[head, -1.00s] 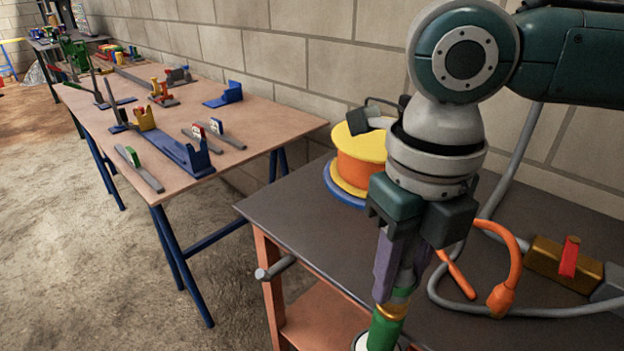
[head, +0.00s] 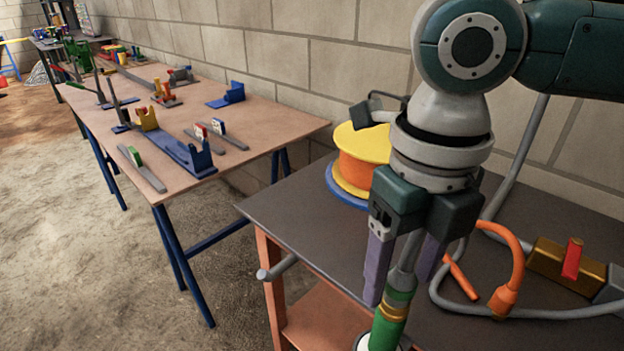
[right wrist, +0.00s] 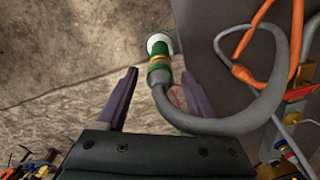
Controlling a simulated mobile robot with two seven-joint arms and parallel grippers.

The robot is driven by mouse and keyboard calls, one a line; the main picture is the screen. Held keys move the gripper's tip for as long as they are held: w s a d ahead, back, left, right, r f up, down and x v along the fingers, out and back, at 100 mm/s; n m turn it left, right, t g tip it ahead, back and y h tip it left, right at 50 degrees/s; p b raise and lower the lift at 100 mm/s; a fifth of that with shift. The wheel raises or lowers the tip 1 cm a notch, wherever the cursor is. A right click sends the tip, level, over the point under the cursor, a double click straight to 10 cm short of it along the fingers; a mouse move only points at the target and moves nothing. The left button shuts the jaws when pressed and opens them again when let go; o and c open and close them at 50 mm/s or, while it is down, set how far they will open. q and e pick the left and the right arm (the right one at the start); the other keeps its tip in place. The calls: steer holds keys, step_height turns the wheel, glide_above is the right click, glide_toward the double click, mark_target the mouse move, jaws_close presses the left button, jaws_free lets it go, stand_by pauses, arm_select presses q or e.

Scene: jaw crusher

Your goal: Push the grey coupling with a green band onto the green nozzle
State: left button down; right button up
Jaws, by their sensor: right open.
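The grey coupling (head: 401,280) with its green band stands in line on the upper end of the green nozzle (head: 385,332). A gold ring (head: 393,311) shows between the green band and the nozzle, and no gap is visible there. In the right wrist view the coupling's green band (right wrist: 160,77), the gold ring and the nozzle (right wrist: 158,51) also lie in one line. My right gripper (head: 399,288) is open, its purple fingers on either side of the coupling and apart from it. My left gripper is not in view.
A grey hose (right wrist: 225,124) runs from the coupling. An orange hose (head: 514,262) and a gold block with a red handle (head: 560,262) lie on the dark bench (head: 310,215). A yellow and orange spool (head: 358,160) stands behind. A wooden table (head: 270,125) with fixtures is at left.

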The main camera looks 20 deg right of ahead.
step_height(320, 180, up, 9)
steer(key=shift+f+p, duration=0.1)
steer(key=shift+p, duration=0.45)
